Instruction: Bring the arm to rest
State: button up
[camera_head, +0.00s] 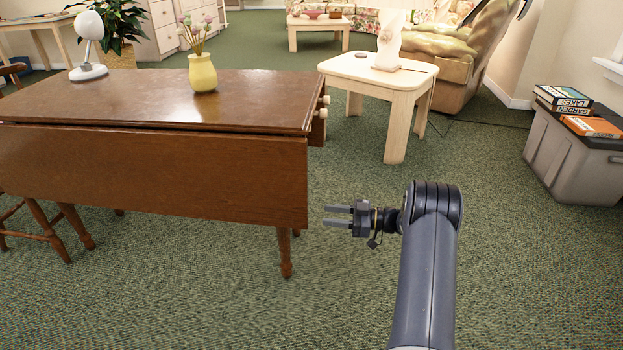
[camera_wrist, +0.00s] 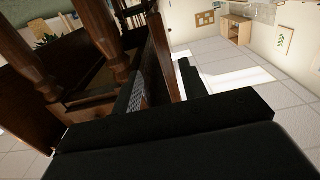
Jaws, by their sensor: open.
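My gripper (camera_head: 338,216) is open and empty in the head view, with its two fingers pointing left. It is just right of the hanging leaf of the brown wooden table (camera_head: 160,172) and appears apart from it. My arm comes up from the bottom of the head view and bends left at the wrist. In the wrist view, the dark gripper fingers (camera_wrist: 163,85) show in front of dark wooden furniture legs, and the view is strongly tilted.
A yellow vase (camera_head: 202,72) and a white lamp-like object (camera_head: 89,45) stand on the table. A pale side table (camera_head: 377,76) is behind my gripper. A grey bin (camera_head: 575,152) with books is at the right. Green carpet is clear around my arm.

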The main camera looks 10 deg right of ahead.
aim_at(296, 215)
jog(key=b+x, duration=0.3)
jog(key=x, duration=0.7)
jog(key=shift+a+f, duration=0.15)
jog(key=shift+a, duration=0.15)
jog(key=shift+s+a, duration=0.15)
jog(key=shift+s, duration=0.25)
jog(key=shift+a, duration=0.1)
